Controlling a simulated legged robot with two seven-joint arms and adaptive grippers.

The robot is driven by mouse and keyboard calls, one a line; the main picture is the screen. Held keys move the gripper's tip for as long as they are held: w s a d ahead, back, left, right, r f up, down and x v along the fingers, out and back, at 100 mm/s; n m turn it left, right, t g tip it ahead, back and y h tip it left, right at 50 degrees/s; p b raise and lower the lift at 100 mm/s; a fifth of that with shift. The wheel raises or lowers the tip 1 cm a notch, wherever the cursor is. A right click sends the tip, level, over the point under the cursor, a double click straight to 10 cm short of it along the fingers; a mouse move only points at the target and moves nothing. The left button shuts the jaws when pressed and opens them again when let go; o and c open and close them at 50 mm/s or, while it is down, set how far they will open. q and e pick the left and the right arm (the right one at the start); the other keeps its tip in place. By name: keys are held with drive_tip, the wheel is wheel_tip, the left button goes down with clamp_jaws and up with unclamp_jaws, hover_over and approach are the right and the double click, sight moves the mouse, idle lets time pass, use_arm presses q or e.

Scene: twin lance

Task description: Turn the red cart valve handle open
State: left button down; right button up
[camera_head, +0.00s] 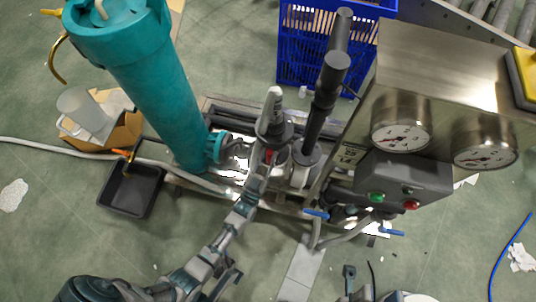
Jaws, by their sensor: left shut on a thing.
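A small patch of red, which I take for the red valve handle (271,154), shows low on the cart between the teal cylinder and the dark upright lance. My left arm comes up from the lower left. Its gripper (262,163) is shut at the red handle, just below a grey cone-tipped lance (271,112). The gripper covers much of the handle, so its exact angle is hard to tell. My right gripper (349,274) shows only partly at the bottom edge, away from the cart, and its jaws cannot be made out.
A tall teal cylinder (165,95) stands left of the handle, and a dark lance (322,105) right. A metal panel with two gauges (401,124) and a button box (405,180) overhangs the right. Blue levers (316,213) sit below. A black tray (131,190) and blue crate (302,45) stand nearby.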

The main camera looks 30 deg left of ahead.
use_arm(q)
drive_tip(key=shift+r, duration=0.2)
drive_tip(key=c, duration=0.9)
unclamp_jaws()
drive_tip(key=shift+f, duration=0.1)
drive_tip(key=a+v, duration=0.1)
drive_tip(key=v, duration=1.1)
drive_tip(key=shift+d, duration=0.45)
